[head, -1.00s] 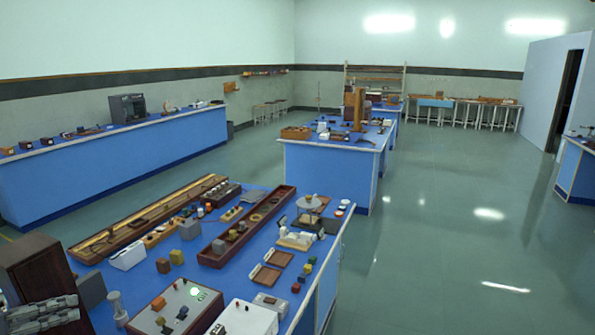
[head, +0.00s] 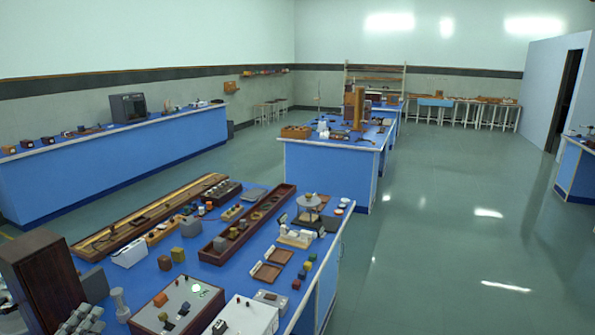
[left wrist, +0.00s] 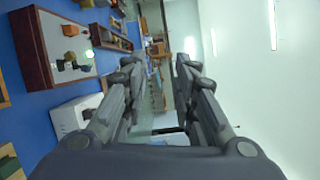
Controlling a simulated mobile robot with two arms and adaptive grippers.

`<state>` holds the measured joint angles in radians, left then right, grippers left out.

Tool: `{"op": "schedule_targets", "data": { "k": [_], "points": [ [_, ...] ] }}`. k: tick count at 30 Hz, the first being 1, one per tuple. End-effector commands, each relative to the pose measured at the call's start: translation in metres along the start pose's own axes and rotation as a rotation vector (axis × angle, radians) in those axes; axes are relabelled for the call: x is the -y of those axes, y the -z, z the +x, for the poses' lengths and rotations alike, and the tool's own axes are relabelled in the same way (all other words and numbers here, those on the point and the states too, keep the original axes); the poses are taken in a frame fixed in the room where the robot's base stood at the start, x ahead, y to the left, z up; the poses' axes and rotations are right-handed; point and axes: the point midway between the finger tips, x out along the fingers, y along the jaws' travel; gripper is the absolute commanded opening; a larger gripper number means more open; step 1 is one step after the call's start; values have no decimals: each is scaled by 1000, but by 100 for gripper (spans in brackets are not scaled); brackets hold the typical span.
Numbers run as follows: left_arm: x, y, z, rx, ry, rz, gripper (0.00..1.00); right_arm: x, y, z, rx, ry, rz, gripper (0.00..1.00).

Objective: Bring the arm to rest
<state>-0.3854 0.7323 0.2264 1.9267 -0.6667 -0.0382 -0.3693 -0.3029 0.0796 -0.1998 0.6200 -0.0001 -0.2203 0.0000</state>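My left gripper (head: 82,320) shows at the bottom left corner of the head view, just in front of the dark brown wooden cabinet. In the left wrist view its two fingers (left wrist: 156,75) stand apart with nothing between them, so it is open and empty. That view is turned on its side, with the bench along the left. My right gripper shows in neither view.
The near blue bench (head: 235,278) carries the dark cabinet (head: 45,275), a grey block (head: 94,284), a panel with small knobs (head: 178,305), a white box (head: 247,317) and long wooden trays. Open floor (head: 430,270) lies to the right.

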Motion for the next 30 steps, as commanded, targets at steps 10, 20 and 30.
{"op": "schedule_targets", "data": {
  "k": [10,20,30],
  "points": [
    [-106,77,-88,460,-395,-804,27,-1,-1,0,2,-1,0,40],
    [-146,198,-194,713,-863,-1254,27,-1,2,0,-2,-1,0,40],
    [-151,278,-261,813,-1184,-1414,27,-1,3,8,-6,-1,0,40]
  ]
}}
